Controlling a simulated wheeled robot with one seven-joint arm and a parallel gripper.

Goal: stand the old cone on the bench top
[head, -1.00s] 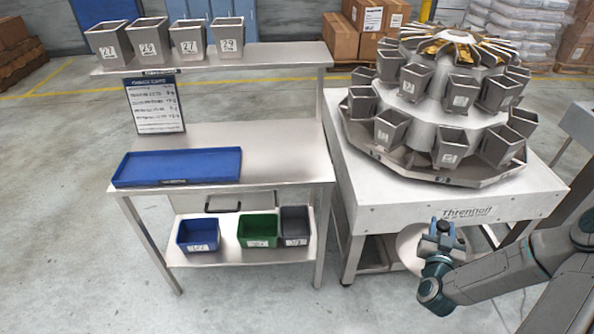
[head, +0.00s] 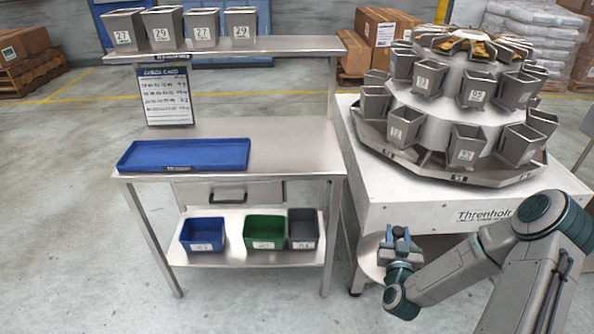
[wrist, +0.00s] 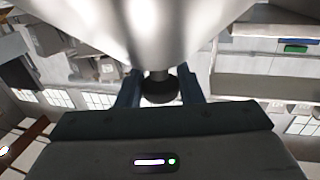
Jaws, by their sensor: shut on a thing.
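The old cone is a smooth pale metal piece that fills the top of the wrist view (wrist: 158,30). It ends in a short stem with a dark knob (wrist: 159,88). My gripper (wrist: 160,100) is shut on this knob, one blue finger on each side. In the head view my gripper (head: 398,243) is at the lower right, and the cone (head: 371,262) shows partly behind it as a pale round shape. The steel bench top (head: 295,148) is to the left and apart from the cone. Its right part is bare.
A blue tray (head: 185,169) lies on the left of the bench top, with a check card (head: 166,98) behind it. Several steel buckets (head: 205,28) stand on the upper shelf. Coloured bins (head: 264,246) sit on the lower shelf. The multihead weigher (head: 450,100) stands right of the bench.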

